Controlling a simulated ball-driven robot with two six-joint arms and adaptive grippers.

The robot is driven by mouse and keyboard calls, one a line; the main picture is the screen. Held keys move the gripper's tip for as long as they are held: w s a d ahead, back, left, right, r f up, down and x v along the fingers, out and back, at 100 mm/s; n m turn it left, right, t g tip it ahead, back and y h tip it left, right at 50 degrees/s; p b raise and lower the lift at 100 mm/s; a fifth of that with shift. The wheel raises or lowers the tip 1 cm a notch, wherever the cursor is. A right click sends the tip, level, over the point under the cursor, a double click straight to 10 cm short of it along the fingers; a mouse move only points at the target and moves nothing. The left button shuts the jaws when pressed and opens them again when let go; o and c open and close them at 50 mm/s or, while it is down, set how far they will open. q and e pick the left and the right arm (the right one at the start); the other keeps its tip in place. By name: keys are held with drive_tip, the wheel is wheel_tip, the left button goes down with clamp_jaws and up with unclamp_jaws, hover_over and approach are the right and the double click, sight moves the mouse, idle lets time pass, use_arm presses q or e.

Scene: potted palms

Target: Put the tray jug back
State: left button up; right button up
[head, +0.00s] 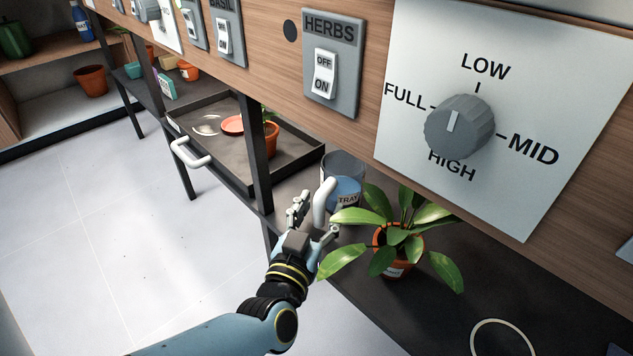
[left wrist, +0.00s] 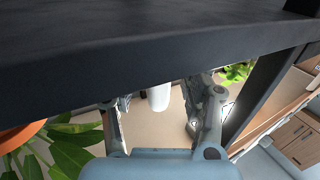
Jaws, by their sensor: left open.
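In the left wrist view the white handle (left wrist: 159,97) shows between the spread fingers (left wrist: 160,118), with a gap on both sides. The dark shelf edge (left wrist: 150,60) hides the rest of the jug there. My right gripper is not in view.
A leafy potted plant (head: 395,262) stands just right of the jug. A dark tray (head: 222,158) with a white handle (head: 188,154) holds saucers and a pot, behind a dark post (head: 256,155). A pale ring (head: 503,322) marks bare shelf at lower right. Switches and a dial (head: 460,126) line the panel above.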

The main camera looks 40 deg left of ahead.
use_arm(q)
clamp_jaws()
idle(0.6)
unclamp_jaws()
idle(0.4)
drive_tip(key=shift+s, duration=0.1)
